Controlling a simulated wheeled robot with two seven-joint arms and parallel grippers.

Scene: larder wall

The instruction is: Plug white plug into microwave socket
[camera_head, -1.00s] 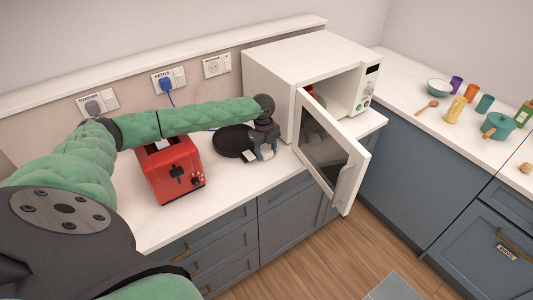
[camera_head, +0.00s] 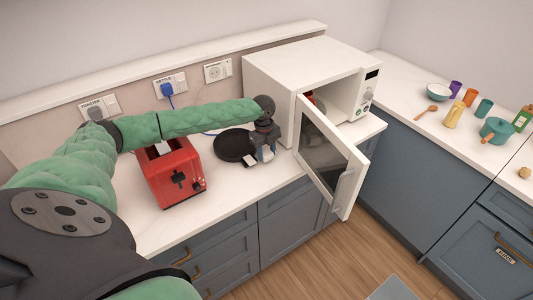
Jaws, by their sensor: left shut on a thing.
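My left gripper (camera_head: 259,157) is low over the counter, beside the black round base and in front of the microwave. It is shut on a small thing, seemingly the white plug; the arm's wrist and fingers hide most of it. The microwave socket (camera_head: 214,72) is a white wall plate at the back, left of the microwave, with its round outlet empty. The gripper is well to the right of it and nearer to me. The white microwave (camera_head: 312,55) has its door (camera_head: 330,160) swung open toward me. My right gripper is not in view.
A red toaster (camera_head: 174,175) stands under my left arm. The black round base (camera_head: 230,146) lies left of the gripper. A blue plug (camera_head: 167,90) fills the kettle socket and a grey plug (camera_head: 95,112) the toaster socket. The open door juts past the counter edge.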

